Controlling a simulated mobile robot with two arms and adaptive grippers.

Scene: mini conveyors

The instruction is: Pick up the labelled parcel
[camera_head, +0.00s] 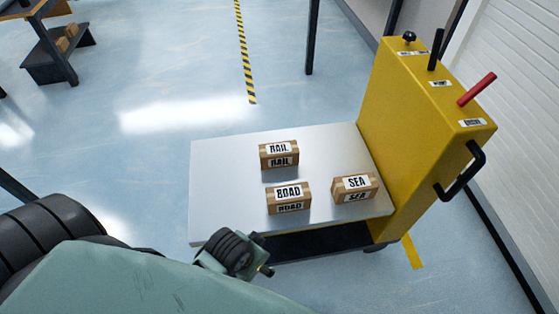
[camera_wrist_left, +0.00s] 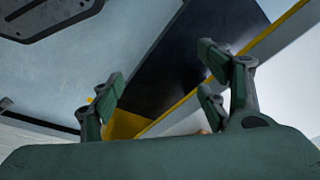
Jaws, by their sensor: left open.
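Three brown parcels with white labels sit apart on a silver cart platform (camera_head: 225,165) in the head view. The RAIL parcel (camera_head: 279,154) is at the back, the ROAD parcel (camera_head: 289,198) at the front, and the SEA parcel (camera_head: 355,188) at the right. The task does not say which one. My left arm comes in from the lower left and ends at the platform's front edge, apart from the parcels. My left gripper (camera_wrist_left: 168,98) is open in the left wrist view, with no parcel seen between its fingers. My right gripper is not in view.
The cart's yellow upright (camera_head: 395,110) stands at the platform's right side, with a black handle (camera_head: 464,172) and a red lever (camera_head: 477,89). A dark shelf (camera_head: 58,60) with small boxes is at the far left. The platform's left part is bare.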

